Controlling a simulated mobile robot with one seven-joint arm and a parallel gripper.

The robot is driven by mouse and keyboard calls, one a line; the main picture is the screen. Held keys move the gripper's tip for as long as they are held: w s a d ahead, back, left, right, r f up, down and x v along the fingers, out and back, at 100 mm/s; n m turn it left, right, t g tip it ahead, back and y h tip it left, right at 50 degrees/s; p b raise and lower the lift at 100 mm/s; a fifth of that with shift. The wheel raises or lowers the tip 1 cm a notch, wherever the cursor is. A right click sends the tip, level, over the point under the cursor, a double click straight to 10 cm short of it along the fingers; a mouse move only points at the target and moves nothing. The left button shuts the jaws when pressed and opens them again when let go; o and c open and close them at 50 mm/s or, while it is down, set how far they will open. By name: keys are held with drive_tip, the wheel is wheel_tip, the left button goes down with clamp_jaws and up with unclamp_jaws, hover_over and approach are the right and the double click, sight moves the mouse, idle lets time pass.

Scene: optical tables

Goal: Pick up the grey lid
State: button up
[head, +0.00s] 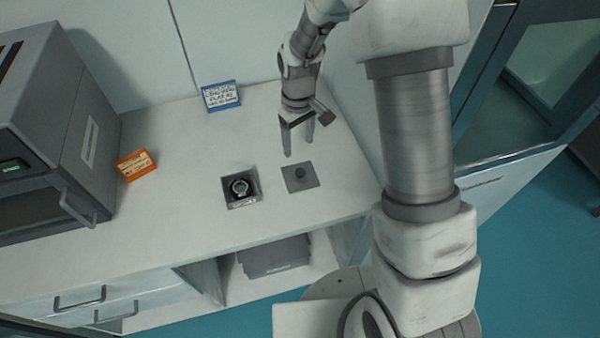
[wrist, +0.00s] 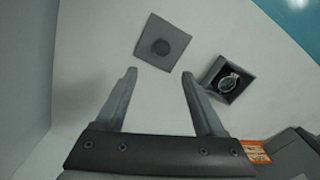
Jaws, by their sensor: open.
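The grey lid (head: 300,178) is a flat square plate with a round dark knob, lying on the white counter. It also shows in the wrist view (wrist: 153,52), beyond my fingertips and between their lines. My gripper (head: 298,150) is open and empty, above the counter and just behind the lid in the head view. In the wrist view my gripper (wrist: 160,74) has its two fingers spread wide apart, and nothing is between them. The lid is fully visible and apart from the fingers.
A small grey open box (head: 240,203) holding a watch (head: 240,187) stands left of the lid. A blue-edged sign (head: 222,97), an orange sign (head: 136,165) and a large grey machine (head: 60,130) stand on the counter. The wall is close behind. Counter around the lid is clear.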

hover_over(300, 171)
drive_tip(key=f, duration=0.5)
drive_tip(key=shift+w+a, duration=0.15)
drive_tip(key=shift+w, duration=0.25)
drive_tip(key=f, duration=0.2)
drive_tip(key=s+f+p, duration=0.1)
drive_tip(key=f, duration=0.1)
drive_tip(key=shift+f, duration=0.65)
clamp_jaws()
